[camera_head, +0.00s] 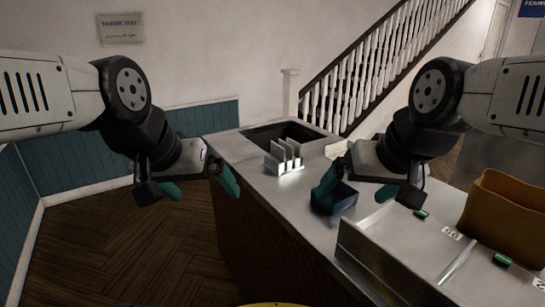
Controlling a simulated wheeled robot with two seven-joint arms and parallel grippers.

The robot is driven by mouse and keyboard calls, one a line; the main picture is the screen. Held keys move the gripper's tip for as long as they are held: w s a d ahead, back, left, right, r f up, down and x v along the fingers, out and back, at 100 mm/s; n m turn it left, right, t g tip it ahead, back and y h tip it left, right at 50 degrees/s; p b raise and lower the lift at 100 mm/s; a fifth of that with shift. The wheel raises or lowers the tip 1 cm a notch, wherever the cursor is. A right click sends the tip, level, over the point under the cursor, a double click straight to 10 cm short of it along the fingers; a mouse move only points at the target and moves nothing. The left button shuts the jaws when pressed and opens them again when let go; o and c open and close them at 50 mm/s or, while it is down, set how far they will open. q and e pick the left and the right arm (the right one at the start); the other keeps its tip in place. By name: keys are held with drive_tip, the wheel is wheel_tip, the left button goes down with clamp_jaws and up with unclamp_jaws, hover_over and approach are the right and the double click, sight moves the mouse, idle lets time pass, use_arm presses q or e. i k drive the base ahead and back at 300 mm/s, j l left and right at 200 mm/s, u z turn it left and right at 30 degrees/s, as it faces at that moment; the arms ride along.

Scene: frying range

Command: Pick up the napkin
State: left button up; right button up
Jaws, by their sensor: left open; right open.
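I cannot make out a napkin for certain. A small metal rack (284,164) with upright dividers stands on the counter, between my two grippers in the picture; whether napkins are in it is too small to tell. My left gripper (200,187) is open and empty, left of the rack, by the counter's left edge. My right gripper (356,190) is open, right of the rack, over the counter.
The metal counter (290,205) has a dark recess (283,134) behind the rack. A metal unit (400,245) with green parts and a brown container (505,215) fill the right side. Wood floor (120,245) lies open at left. A stair railing (365,80) rises behind.

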sight(278, 151)
drive_tip(key=i+j+z, duration=0.35)
drive_tip(key=j, duration=0.25)
drive_tip(key=i+j+z, duration=0.4)
drive_tip(key=j, duration=0.35)
drive_tip(key=i+l, duration=0.05)
